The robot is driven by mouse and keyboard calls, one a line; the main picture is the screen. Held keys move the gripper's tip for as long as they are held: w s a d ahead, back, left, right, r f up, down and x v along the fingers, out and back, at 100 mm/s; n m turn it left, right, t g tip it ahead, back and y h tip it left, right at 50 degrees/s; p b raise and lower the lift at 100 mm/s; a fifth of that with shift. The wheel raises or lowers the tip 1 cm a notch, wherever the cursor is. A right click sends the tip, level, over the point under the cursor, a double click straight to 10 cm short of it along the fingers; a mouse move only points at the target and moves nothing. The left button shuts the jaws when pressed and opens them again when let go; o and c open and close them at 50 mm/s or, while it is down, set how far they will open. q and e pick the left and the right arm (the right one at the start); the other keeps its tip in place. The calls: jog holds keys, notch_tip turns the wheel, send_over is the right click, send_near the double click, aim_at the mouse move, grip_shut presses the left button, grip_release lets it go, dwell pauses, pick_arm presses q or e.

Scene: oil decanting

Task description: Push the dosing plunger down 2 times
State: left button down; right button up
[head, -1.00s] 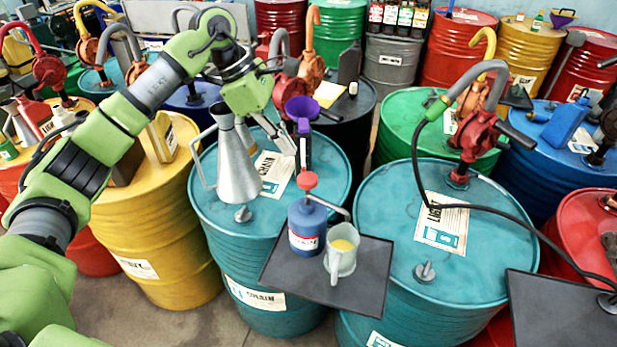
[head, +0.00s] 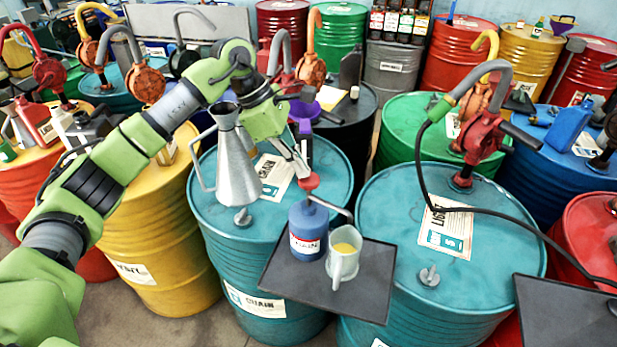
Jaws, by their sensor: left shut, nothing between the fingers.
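A blue dosing bottle (head: 307,240) with a white label stands upright on a dark grey tray (head: 355,305). My left gripper (head: 303,172) is shut and empty, pointing down at the plunger head from the upper left. Its tips are at or just above the head; I cannot tell if they touch. My right gripper is not in view.
A metal funnel-can (head: 235,165) stands close left of my left gripper on the teal drum (head: 215,225). A purple funnel (head: 305,112) is just behind the gripper. Another teal drum (head: 385,215), with a red pump and black hose, stands to the right.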

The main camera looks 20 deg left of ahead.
pick_arm(q)
notch_tip(320, 180, down, 3)
jog(key=shift+f+b, duration=0.1)
jog(key=shift+b, duration=1.15)
jog(key=shift+r+p, duration=0.3)
jog(key=shift+r, duration=0.05)
jog(key=a+f+v, duration=0.1)
jog(key=a+v, duration=0.1)
jog(key=v, duration=1.2)
jog(key=shift+s, duration=0.2)
jog(key=shift+a, duration=0.1)
